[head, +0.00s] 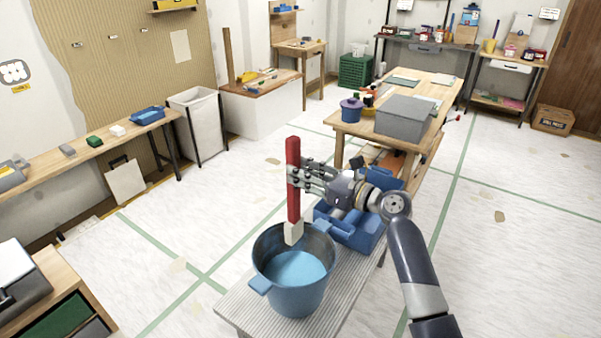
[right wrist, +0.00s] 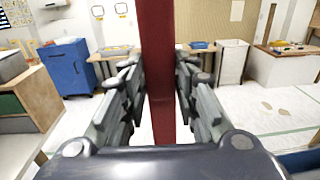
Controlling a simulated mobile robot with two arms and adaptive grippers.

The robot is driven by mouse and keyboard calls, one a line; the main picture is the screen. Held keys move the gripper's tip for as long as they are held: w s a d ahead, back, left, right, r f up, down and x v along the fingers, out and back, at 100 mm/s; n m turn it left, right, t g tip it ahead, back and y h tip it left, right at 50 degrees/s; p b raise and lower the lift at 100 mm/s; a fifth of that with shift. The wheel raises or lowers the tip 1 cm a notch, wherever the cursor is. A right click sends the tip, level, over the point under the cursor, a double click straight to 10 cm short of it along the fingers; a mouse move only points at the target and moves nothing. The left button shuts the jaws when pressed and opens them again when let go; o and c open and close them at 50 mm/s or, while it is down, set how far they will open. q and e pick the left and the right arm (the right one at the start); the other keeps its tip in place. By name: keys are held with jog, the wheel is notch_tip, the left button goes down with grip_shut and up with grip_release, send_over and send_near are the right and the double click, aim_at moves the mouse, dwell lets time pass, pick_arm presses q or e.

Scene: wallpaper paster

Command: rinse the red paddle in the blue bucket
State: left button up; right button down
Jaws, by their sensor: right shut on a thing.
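The red paddle (head: 293,180) stands upright in the head view, with a pale block (head: 293,232) at its lower end. My right gripper (head: 298,177) is shut on the paddle's red upper part. In the right wrist view the red paddle (right wrist: 157,70) stands between the two fingers of the gripper (right wrist: 158,95). The blue bucket (head: 283,301) holds light blue water (head: 296,268) and stands at the near end of a ribbed grey bench. The pale end overlaps the bucket's far rim in the picture, above the water surface. My left gripper is not in view.
A blue tray-like container (head: 350,233) stands behind the bucket on the ribbed bench (head: 240,310). A wooden table (head: 437,95) with a grey box (head: 404,116) stands farther back. A wooden cabinet (head: 65,280) is at the near left. The floor to the left is mostly open.

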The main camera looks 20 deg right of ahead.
jog(key=b, duration=0.4)
send_over(298, 229)
jog(key=s, duration=0.1)
notch_tip(298, 229, down, 5)
jog(key=f+b, duration=0.2)
jog(key=f, duration=0.2)
jog(key=f+b, duration=0.2)
jog(key=f, duration=0.2)
jog(key=f+b, duration=0.3)
jog(key=f, duration=0.1)
jog(key=shift+d+f, duration=0.1)
jog(key=shift+d, duration=0.3)
jog(key=shift+s, duration=0.1)
jog(key=shift+f, duration=1.55)
jog(key=shift+a, duration=0.1)
